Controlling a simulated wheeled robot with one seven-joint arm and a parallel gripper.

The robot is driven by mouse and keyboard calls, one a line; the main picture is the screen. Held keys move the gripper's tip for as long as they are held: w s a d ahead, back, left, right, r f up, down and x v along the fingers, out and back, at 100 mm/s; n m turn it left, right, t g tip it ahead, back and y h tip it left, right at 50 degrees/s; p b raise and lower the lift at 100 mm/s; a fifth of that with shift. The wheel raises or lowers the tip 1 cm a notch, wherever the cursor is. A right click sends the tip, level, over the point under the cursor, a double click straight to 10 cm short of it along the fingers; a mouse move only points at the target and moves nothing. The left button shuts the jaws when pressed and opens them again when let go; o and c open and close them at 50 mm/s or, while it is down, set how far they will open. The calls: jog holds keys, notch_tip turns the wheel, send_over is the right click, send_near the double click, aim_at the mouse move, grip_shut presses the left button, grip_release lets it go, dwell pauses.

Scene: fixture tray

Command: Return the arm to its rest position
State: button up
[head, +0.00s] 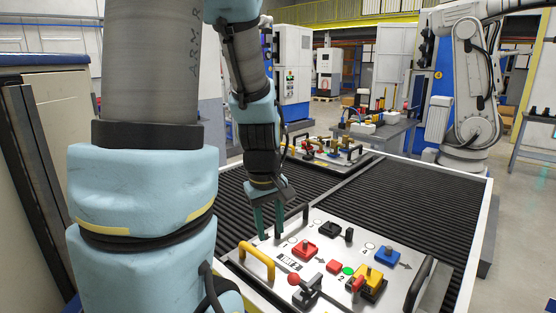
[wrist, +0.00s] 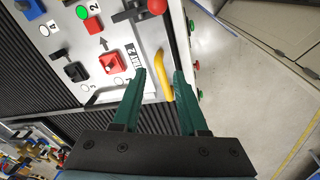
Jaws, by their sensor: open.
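My gripper (head: 268,222) hangs from my arm in its light blue cover, just above the far left corner of the fixture tray (head: 240,262). Its two green fingers are apart with nothing between them. In the wrist view my gripper (wrist: 160,78) also shows open. The yellow handle (wrist: 159,68) at the tray's edge appears beyond the fingertips, and I see no grip on it. In the head view the yellow handle (head: 257,258) stands in front of and below the fingers.
The tray bears a red block (head: 305,249), a blue block (head: 387,256), a yellow block (head: 371,281) and a red-knobbed lever (head: 305,289). A black handle (head: 419,284) stands at its right. A second tray (head: 329,151) sits behind on the ribbed conveyor (head: 402,194). Floor (wrist: 256,90) is clear beside the tray.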

jog(key=a+r+m+t, duration=0.1)
jog(key=a+r+m, duration=0.1)
jog(key=a+m, duration=0.35)
notch_tip(320, 180, down, 7)
jog(key=s+g+b, duration=0.1)
jog(key=s+b, duration=0.1)
jog(key=b, duration=0.3)
jog(key=shift+s+d+r+m+y+b, duration=0.2)
jog(key=shift+d+m+y+b, duration=0.1)
jog(key=shift+m, duration=0.15)
dwell(1.2)
